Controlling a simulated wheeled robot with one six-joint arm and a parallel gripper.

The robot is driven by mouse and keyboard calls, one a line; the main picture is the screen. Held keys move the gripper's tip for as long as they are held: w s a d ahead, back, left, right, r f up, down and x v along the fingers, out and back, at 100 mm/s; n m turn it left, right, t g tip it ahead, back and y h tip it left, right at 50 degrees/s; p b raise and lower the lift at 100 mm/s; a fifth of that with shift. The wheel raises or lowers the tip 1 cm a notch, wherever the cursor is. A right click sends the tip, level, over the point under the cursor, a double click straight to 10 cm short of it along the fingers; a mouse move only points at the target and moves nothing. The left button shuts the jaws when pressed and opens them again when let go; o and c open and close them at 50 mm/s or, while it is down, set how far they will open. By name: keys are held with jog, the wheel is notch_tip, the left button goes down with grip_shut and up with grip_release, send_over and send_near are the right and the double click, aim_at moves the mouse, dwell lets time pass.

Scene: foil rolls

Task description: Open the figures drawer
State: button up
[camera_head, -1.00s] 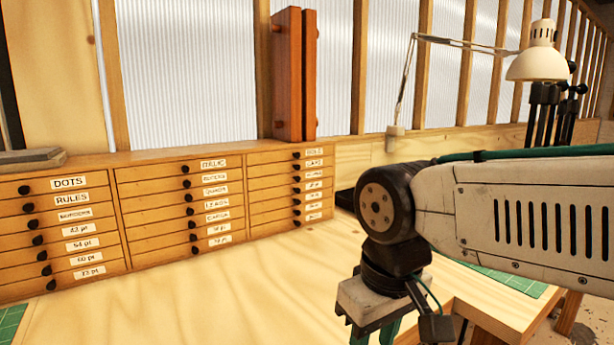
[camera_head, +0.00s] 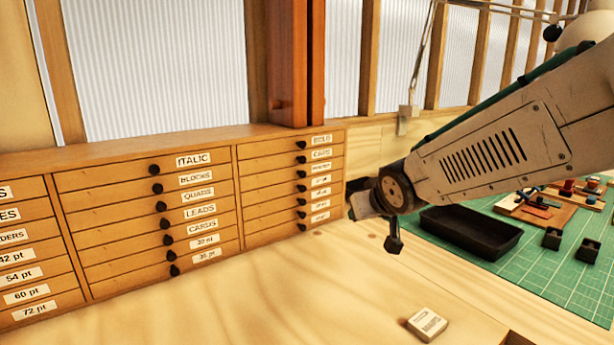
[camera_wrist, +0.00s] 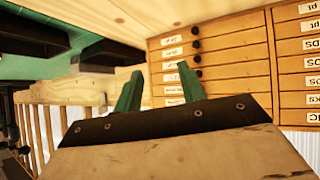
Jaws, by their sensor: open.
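A wooden drawer cabinet (camera_head: 110,205) stands against the wall, its drawers all shut, with black round knobs and white labels. The right column (camera_head: 270,195) has BOLD and CAPS at the top; the labels below are too small to read, so I cannot tell which is the figures drawer. My gripper (camera_wrist: 157,78) is open and empty, its two green fingers apart in front of this column in the wrist view, where the picture is turned over. A column knob (camera_wrist: 198,60) shows just beyond the right finger. In the head view my wrist (camera_head: 370,198) is just right of the column.
The bench top (camera_head: 230,300) in front of the cabinet is clear except for a small labelled block (camera_head: 427,324). A black tray (camera_head: 470,232) and small black boxes lie on a green mat (camera_head: 545,275) at right. A reddish-brown upright (camera_head: 290,60) stands on the cabinet.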

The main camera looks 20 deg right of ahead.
jog(key=w+a+n+t+y, duration=0.1)
jog(key=w+t+y, duration=0.15)
jog(key=w, duration=0.65)
jog(key=n+t+y, duration=0.2)
jog(key=t+y, duration=0.2)
send_near(304, 175)
jog(key=w, duration=0.2)
jog(key=x, duration=0.7)
jog(key=shift+a, duration=0.35)
grip_shut()
